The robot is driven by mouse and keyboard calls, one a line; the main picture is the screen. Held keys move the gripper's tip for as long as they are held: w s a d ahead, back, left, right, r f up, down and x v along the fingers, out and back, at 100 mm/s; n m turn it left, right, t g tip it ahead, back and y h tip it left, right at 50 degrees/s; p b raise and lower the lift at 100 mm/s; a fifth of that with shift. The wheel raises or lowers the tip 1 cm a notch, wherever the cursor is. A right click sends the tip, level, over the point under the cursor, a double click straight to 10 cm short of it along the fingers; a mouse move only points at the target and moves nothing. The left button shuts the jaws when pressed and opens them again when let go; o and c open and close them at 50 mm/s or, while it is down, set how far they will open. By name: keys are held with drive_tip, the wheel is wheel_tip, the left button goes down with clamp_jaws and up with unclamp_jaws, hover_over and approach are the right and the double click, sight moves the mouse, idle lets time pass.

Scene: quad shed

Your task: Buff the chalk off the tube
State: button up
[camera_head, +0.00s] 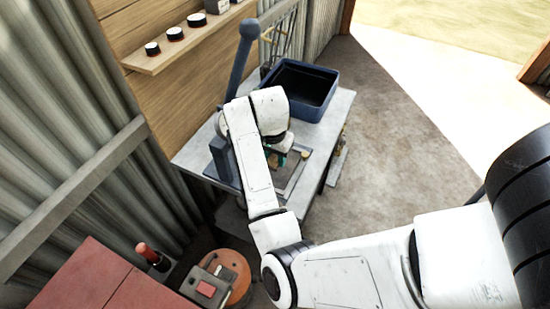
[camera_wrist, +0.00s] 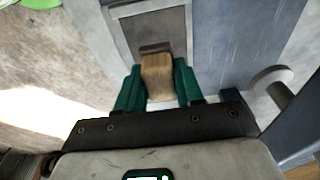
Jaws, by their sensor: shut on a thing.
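My gripper (camera_wrist: 158,82) has two green fingers closed on the sides of a tan, wood-like block (camera_wrist: 158,77) in the wrist view. Beyond the block is a grey, framed flat panel or tray (camera_wrist: 123,28), with a dark band close to the block's far end. I cannot tell whether the block touches it. In the head view my gripper (camera_head: 279,158) is low over the workbench (camera_head: 337,118), mostly hidden by my arm, with the dark tray (camera_head: 294,183) under and beside it. I cannot make out a tube or chalk for certain in either view.
A dark blue tub (camera_head: 300,88) stands at the bench's back. A tall blue-grey lever (camera_head: 241,60) rises at its left. A wall shelf (camera_head: 187,38) holds several small tins. A red cabinet top (camera_head: 85,278) and an orange round stool-like thing (camera_head: 240,290) stand low at left. The floor (camera_head: 390,130) right is clear.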

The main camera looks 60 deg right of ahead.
drive_tip(key=shift+r+b, duration=0.3)
drive_tip(key=shift+r, duration=0.95)
drive_tip(key=shift+d, duration=0.1)
